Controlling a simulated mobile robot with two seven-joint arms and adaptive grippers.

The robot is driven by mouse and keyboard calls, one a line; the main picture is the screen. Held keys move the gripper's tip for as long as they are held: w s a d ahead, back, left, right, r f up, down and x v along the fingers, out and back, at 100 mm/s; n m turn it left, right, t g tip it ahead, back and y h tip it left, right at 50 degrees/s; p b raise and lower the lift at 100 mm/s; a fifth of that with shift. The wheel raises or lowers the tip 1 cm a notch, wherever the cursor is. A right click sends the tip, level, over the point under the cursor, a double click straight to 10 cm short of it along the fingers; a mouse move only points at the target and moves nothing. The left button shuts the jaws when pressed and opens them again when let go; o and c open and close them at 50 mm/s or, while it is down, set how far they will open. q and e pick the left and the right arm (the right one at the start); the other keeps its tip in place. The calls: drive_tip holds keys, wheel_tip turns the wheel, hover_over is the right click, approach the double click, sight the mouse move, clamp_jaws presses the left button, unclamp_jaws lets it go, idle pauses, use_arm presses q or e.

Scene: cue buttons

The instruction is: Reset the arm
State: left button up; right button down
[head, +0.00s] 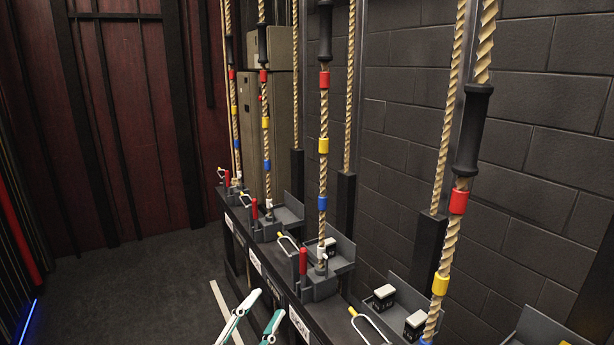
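My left gripper (269,303) shows at the bottom of the head view, left of centre. Its two white and teal fingers are apart, with nothing visible between them. It appears in front of the dark rail (240,236) that carries the rope stations; its exact distance from the rail is hard to tell. The rest of my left arm is cut off by the lower edge. My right gripper is not in view.
Several ropes (322,125) with red, yellow and blue bands hang along the rail. Red handles (303,261) and looped levers (288,243) stick out from it. A dark block wall (420,130) is behind. Open floor (130,290) lies to the left.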

use_arm(q)
drive_tip(key=s+a+f+n+g+y, duration=0.2)
drive_tip(key=s+a+f+n, duration=0.15)
drive_tip(key=f, duration=0.45)
drive_tip(key=s+a+f+n+g+y, duration=0.1)
drive_tip(key=s+a+f+n+y, duration=0.25)
drive_tip(key=f, duration=0.55)
drive_tip(key=s+a+f+n+g, duration=0.1)
drive_tip(key=s+a+f+g, duration=0.1)
drive_tip(key=s+f, duration=0.5)
drive_tip(key=s+a+f+n+g+y, duration=0.1)
drive_tip(key=s+a+f+n+g, duration=0.1)
drive_tip(key=s+f, duration=0.6)
drive_tip(key=shift+s+f+n+g, duration=0.15)
drive_tip(key=shift+s+n+g, duration=0.15)
drive_tip(key=shift+s+g, duration=0.35)
